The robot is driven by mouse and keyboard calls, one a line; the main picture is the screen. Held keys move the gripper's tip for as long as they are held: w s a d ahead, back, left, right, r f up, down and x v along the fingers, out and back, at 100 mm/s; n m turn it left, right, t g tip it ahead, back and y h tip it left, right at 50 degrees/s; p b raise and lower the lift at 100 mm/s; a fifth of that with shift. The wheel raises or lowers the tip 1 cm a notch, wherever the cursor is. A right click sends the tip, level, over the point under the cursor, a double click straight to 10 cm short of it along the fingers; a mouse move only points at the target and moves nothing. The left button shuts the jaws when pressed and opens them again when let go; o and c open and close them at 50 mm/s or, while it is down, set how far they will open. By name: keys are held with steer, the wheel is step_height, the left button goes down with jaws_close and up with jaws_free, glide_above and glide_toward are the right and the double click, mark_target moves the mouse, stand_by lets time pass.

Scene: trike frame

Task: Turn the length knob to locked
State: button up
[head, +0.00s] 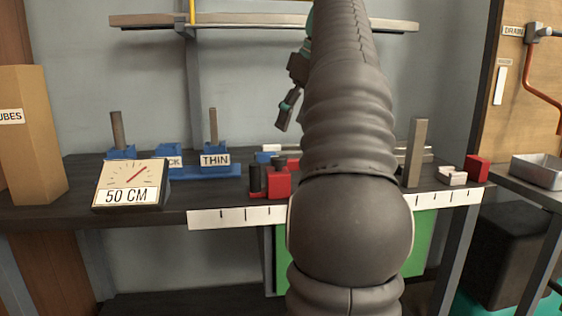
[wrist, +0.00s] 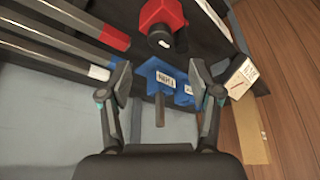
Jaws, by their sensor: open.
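A red block with dark, rounded knob-like parts (head: 256,180) sits near the bench's front edge in the head view, left of my arm. I take it for the length knob's unit, but no lock marking is legible. In the wrist view the red block (wrist: 163,14) is at the top, with a dark round knob (wrist: 160,39) on its near side. My gripper (wrist: 160,68) is open and empty, with its fingers either side of the blue THIN block in that picture. In the head view part of my gripper (head: 290,100) shows above the bench; my arm hides the rest.
A 50 CM dial sign (head: 131,184) stands at the bench's left. Blue holders with upright posts, one labelled THIN (head: 215,160), are behind the red block. A grey post (head: 415,153) and small red block (head: 476,168) stand right. Rods (wrist: 75,40) lie left in the wrist view.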

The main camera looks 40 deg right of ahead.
mark_target(279, 157)
steer(key=b+x, duration=0.3)
steer(key=x, duration=0.5)
steer(key=shift+w+f, duration=0.15)
steer(key=shift+f, duration=0.2)
steer(key=c, duration=1.1)
